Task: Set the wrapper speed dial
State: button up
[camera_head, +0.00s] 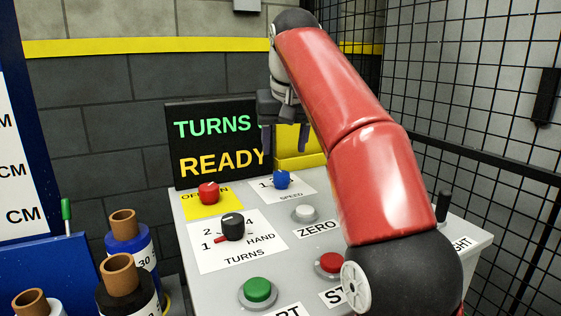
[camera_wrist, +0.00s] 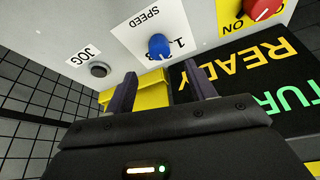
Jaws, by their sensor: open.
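The blue speed dial (camera_head: 281,180) sits on a white plate marked SPEED near the back of the sloping console (camera_head: 185,225). It also shows in the wrist view (camera_wrist: 159,45), upside down, with a "1" beside it and other marks partly hidden by the knob. My gripper (camera_head: 284,148) is open and empty, above and behind the dial, apart from it. In the wrist view the two fingers (camera_wrist: 158,80) are spread, with the dial beyond their tips and roughly between them. Where the dial points is too small to tell.
The TURNS READY display (camera_head: 215,142) and a yellow block (camera_head: 298,160) stand behind the console. Near the dial are a red knob (camera_head: 208,192), a black turns knob (camera_head: 232,225), a ZERO button (camera_head: 305,213) and a JOG button (camera_wrist: 99,70). Mesh fencing (camera_head: 470,100) stands right.

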aim_at(280, 172)
jog(key=shift+w+x, duration=0.15)
jog(key=shift+x, duration=1.85)
jog(key=shift+w+x, duration=0.1)
jog(key=shift+x, duration=1.9)
jog(key=shift+r, duration=0.1)
jog(key=c, duration=1)
jog(key=shift+o, duration=0.2)
jog(key=n+y, duration=0.1)
jog(key=n, duration=0.1)
jog(key=n+y, duration=0.1)
jog(key=n, duration=0.2)
jog(key=shift+d+g, duration=0.1)
jog(key=shift+g, duration=0.2)
jog(key=shift+n+g+y, duration=0.6)
jog(key=shift+n, duration=1.8)
